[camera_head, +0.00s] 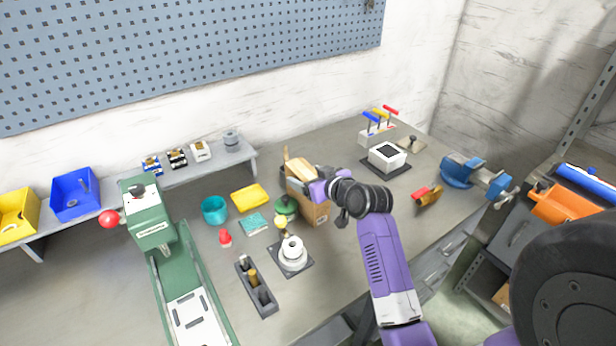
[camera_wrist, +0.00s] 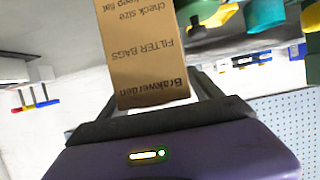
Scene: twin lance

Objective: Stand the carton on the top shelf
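In the wrist view the carton (camera_wrist: 145,60) shows printing that includes "FILTER BAGS". That view is upside down, and the carton looks upright. My gripper (camera_head: 318,188) is at the carton's upper part. In the wrist view its fingers (camera_wrist: 150,88) lie on either side of the carton, close to its edges. Their tips are hidden, so I cannot tell whether they press on it. A rack shelf (camera_head: 590,165) stands at the right edge.
An orange bin (camera_head: 562,206) and blue cylinder (camera_head: 588,183) occupy the rack.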

